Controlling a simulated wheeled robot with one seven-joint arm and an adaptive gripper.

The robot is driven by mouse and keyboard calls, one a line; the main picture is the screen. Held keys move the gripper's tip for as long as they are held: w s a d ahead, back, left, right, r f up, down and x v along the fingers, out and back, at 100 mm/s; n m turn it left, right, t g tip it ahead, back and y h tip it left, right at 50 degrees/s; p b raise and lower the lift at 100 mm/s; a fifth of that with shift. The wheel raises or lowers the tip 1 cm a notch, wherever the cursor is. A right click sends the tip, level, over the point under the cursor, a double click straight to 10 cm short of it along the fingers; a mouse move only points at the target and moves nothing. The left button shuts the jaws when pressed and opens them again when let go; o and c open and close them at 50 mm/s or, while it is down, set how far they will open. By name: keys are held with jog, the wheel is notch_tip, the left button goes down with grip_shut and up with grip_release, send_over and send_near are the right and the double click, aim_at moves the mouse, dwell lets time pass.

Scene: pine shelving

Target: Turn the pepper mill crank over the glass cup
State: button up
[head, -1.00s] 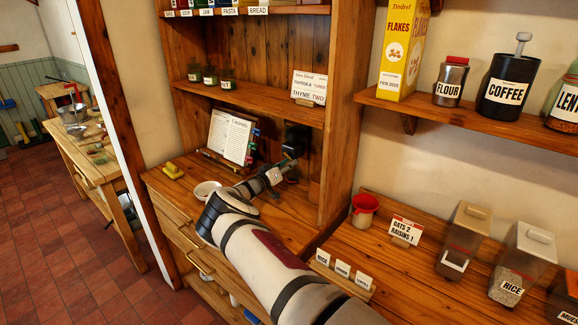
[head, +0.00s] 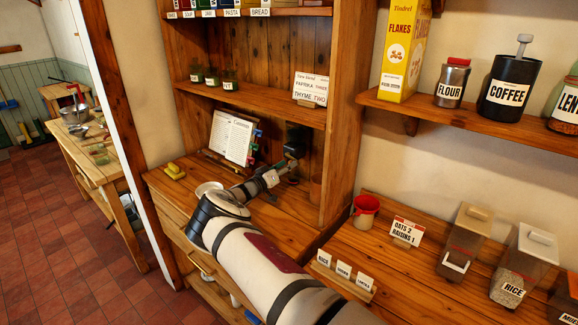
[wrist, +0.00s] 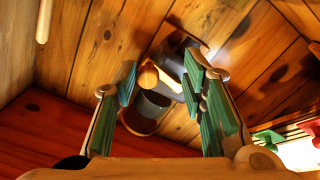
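The pepper mill (head: 297,138) is a dark shape against the back of the lower shelf bay, just beyond my gripper (head: 284,168). In the wrist view, the mill's dark body (wrist: 172,62) is on a wooden backing, with a light wooden crank knob (wrist: 148,77) in front. My gripper (wrist: 158,84) is open, its green-padded fingers on either side of the knob with gaps; contact cannot be made out. A dark grey rounded shape (wrist: 153,104) below the knob may be the glass cup, but I cannot tell. The right finger covers part of the mill.
A recipe book (head: 232,136) on a stand is left of my gripper. The upright cabinet side (head: 341,120) is close on the right, and a shelf (head: 260,103) runs above.

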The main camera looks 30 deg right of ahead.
jog(key=v, duration=1)
jog(key=shift+r, duration=0.25)
jog(key=w+d+n+b, duration=0.1)
jog(key=d+n+b, duration=0.2)
jog(key=n, duration=0.7)
jog(key=w+d+n+b, duration=0.1)
jog(key=d+n+b, duration=0.2)
jog(key=n, duration=0.7)
jog(key=w+d+n+t+b, duration=0.1)
jog(key=d+n+b, duration=0.3)
jog(key=n, duration=0.6)
jog(key=shift+w+d+r+y, duration=0.1)
jog(key=shift+d+r+y, duration=0.2)
jog(key=shift+d, duration=0.3)
